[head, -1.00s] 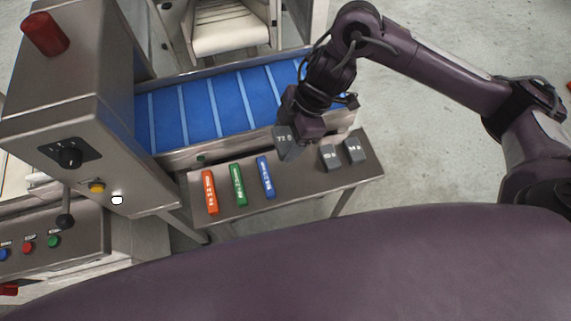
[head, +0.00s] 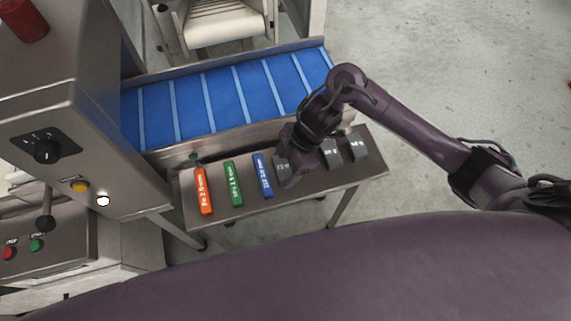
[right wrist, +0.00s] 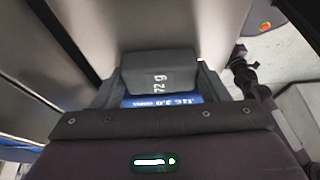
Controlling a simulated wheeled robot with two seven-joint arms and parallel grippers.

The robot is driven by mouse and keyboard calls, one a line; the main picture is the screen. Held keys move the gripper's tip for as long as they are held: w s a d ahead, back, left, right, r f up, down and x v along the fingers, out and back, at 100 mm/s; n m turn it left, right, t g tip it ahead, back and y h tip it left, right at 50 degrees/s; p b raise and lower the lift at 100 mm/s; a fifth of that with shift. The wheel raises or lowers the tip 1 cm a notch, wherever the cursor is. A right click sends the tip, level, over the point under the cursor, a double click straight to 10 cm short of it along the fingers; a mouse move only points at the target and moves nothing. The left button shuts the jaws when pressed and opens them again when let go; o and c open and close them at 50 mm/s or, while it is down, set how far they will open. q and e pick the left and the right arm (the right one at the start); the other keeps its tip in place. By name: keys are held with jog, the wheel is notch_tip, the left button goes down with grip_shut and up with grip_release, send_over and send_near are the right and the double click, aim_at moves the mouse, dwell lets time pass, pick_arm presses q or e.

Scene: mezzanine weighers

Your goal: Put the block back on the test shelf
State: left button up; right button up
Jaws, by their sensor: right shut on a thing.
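A dark grey block (head: 283,168) marked with white figures is in my right gripper (head: 287,178). In the right wrist view the block (right wrist: 158,72) sits between the fingers and reads "72 g". My right gripper is shut on it, at the shelf just right of the blue bar. I cannot tell whether the block touches the shelf. The metal test shelf (head: 235,206) also holds an orange bar (head: 203,192), a green bar (head: 233,183), a blue bar (head: 262,175) and two grey blocks (head: 331,153) (head: 355,143). My left gripper is not in view.
A blue belt conveyor (head: 190,105) runs behind the shelf. A steel control cabinet (head: 90,130) with a knob, a yellow button and a red lamp stands at the left. Grey floor (head: 440,70) is open at the right.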

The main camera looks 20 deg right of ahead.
jog(key=shift+r, duration=0.1)
jog(key=o, duration=1.1)
jog(key=shift+c, duration=0.2)
jog(key=shift+d+r, duration=0.1)
jog(key=shift+r, duration=0.2)
jog(key=p+v, duration=0.3)
jog(key=v, duration=0.8)
jog(key=shift+r+p, duration=0.25)
jog(key=shift+p, duration=0.1)
